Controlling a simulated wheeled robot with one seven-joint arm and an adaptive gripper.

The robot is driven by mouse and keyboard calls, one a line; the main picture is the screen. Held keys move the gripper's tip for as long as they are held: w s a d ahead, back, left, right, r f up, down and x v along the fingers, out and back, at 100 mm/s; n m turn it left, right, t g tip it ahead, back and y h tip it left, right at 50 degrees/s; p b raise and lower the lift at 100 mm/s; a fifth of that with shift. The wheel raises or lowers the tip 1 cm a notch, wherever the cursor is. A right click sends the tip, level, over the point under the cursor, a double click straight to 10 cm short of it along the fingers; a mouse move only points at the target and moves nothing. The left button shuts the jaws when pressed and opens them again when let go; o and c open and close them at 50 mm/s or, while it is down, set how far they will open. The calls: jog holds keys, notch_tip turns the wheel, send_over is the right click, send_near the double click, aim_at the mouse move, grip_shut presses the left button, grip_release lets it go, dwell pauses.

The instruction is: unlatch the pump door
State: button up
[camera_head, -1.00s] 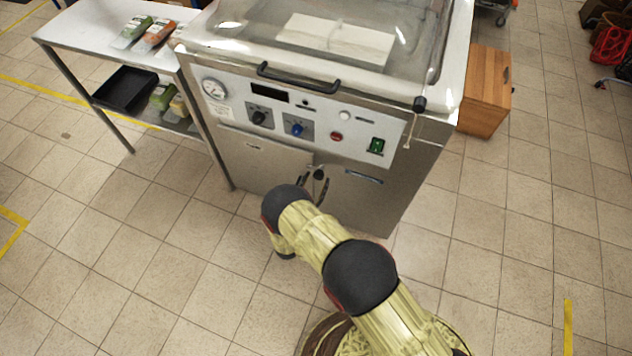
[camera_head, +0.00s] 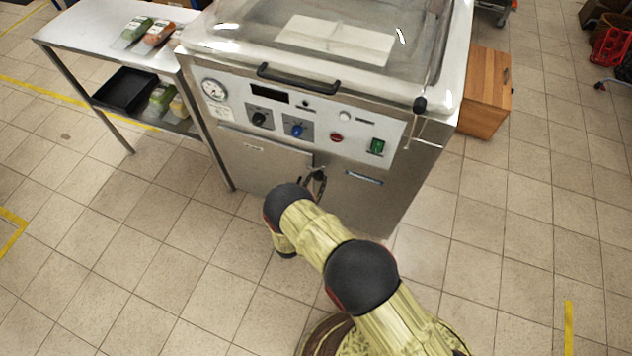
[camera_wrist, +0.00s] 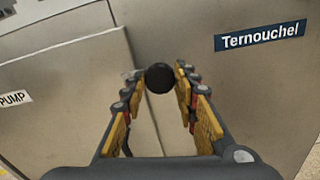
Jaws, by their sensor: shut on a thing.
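The pump door (camera_head: 262,168) is the grey left panel on the front of the steel machine. In the wrist view its face (camera_wrist: 65,85) carries a "PUMP" label and looks flat against the cabinet. A round black latch knob (camera_wrist: 159,78) sits near the door's upper right edge. My gripper (camera_wrist: 163,80) is shut on this knob, with one yellow-padded finger on each side. In the head view my gripper (camera_head: 316,182) is at the door's right edge, partly hidden by my arm. The latch's mechanism behind the knob is hidden.
A "Ternouchel" plate (camera_wrist: 262,36) is right of the knob. Above the door is the control panel (camera_head: 325,121) with dials and a green switch. A side table (camera_head: 85,35) stands left, a wooden cabinet (camera_head: 487,90) right. Floor in front is clear.

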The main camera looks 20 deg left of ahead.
jog(key=shift+c, duration=1.1)
jog(key=shift+n, duration=0.3)
jog(key=n+b, duration=0.1)
jog(key=n, duration=0.1)
jog(key=shift+f+n+b, duration=0.1)
jog(key=shift+n+b, duration=0.3)
jog(key=n+b, duration=0.1)
jog(key=n, duration=0.4)
jog(key=shift+a+b, duration=0.1)
jog(key=shift+b, duration=0.25)
jog(key=n+b, duration=0.1)
jog(key=n, duration=0.4)
jog(key=shift+a+n, duration=0.1)
jog(key=shift+n, duration=2.1)
jog(key=o, duration=1.2)
jog(key=shift+c, duration=0.2)
